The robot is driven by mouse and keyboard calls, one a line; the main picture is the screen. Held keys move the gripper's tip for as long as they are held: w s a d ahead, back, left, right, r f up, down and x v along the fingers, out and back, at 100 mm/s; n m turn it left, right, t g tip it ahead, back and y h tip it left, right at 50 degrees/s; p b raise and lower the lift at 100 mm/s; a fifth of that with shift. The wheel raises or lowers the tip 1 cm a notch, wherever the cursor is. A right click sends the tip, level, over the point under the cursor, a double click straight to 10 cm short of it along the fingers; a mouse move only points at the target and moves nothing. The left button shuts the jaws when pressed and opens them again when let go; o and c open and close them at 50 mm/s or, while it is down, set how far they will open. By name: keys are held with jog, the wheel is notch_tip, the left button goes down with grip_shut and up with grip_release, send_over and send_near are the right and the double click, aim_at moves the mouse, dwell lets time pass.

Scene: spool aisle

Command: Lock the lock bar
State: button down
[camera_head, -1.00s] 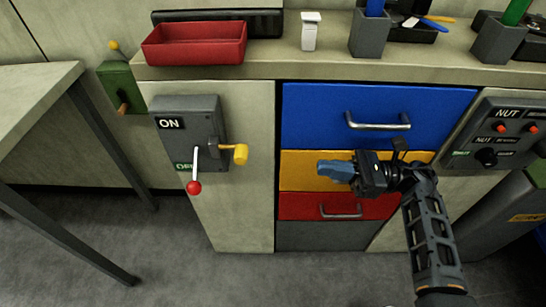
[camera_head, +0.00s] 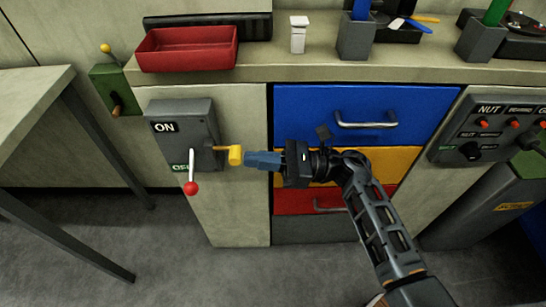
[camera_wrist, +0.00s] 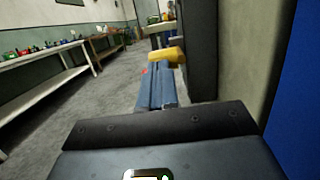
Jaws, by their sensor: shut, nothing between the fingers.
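A grey switch box (camera_head: 178,125) with ON and OFF labels is on the cabinet front. Its lever with a red ball (camera_head: 191,188) hangs down by the OFF label. The lock bar sticks out sideways to the right from the box and ends in a yellow knob (camera_head: 236,155). My gripper (camera_head: 250,160) is shut and empty, pointing left, with its blue fingertips right at the knob. I cannot tell whether they touch it. In the wrist view the yellow knob (camera_wrist: 165,57) is just beyond the fingertips (camera_wrist: 160,72), and the red ball (camera_wrist: 145,71) shows slightly left.
Blue (camera_head: 300,110), yellow and red drawers with metal handles are behind my arm. A red tray (camera_head: 187,50) sits on the counter above the box. A table (camera_head: 35,90) stands at the left, and a NUT panel (camera_head: 485,130) is at the right. The floor in front is clear.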

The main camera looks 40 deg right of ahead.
aim_at(238, 161)
dwell(0.3)
jog(key=w+a+b, duration=0.2)
jog(key=shift+a+f, duration=0.15)
jog(key=shift+a, duration=0.2)
jog(key=shift+w+a+r, duration=0.2)
jog(key=shift+w+a, duration=0.05)
jog(key=shift+a, duration=0.15)
jog(key=shift+f, duration=0.1)
